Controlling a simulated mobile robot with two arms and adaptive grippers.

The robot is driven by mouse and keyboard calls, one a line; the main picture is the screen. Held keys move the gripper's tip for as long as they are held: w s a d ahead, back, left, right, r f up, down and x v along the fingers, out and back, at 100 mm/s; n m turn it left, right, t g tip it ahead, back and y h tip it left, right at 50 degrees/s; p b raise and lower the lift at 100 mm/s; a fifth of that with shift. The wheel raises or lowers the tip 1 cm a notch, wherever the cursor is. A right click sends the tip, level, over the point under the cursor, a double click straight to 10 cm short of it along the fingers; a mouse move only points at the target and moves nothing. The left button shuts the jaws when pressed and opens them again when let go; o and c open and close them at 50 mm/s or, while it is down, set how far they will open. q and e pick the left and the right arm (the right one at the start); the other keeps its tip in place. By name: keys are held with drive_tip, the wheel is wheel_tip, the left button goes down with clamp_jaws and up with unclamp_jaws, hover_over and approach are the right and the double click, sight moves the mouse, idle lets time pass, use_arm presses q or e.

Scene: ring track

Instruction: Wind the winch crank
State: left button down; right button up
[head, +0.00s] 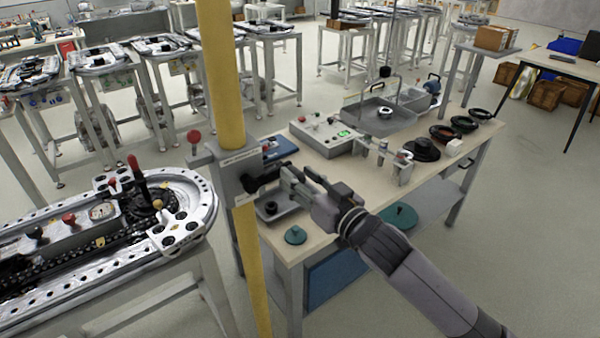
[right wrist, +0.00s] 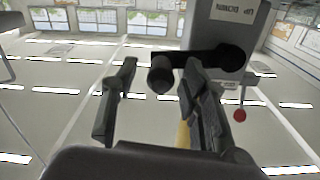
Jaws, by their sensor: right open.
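The winch is a grey box (head: 237,172) on a yellow pole (head: 222,75); it also shows in the right wrist view (right wrist: 222,25) with a label. Its black crank (head: 262,180) points toward my right gripper (head: 287,180). In the right wrist view the crank arm (right wrist: 208,58) runs left from the box, and its round black handle (right wrist: 162,78) shows end-on between the fingers. My right gripper (right wrist: 160,100) is open, its fingers on either side of the handle's line of sight. Whether either finger touches the handle I cannot tell. My left gripper is out of view.
A red-knobbed lever (head: 194,138) sticks out of the winch's left side. A workbench (head: 290,245) with a control box (head: 322,135), a grey tray (head: 400,121) and small parts stands behind my right arm. An oval track table (head: 195,245) lies left of the pole.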

drive_tip(key=shift+w+a, duration=0.15)
drive_tip(key=shift+a, duration=0.05)
drive_tip(key=shift+c, duration=0.3)
clamp_jaws()
idle(0.6)
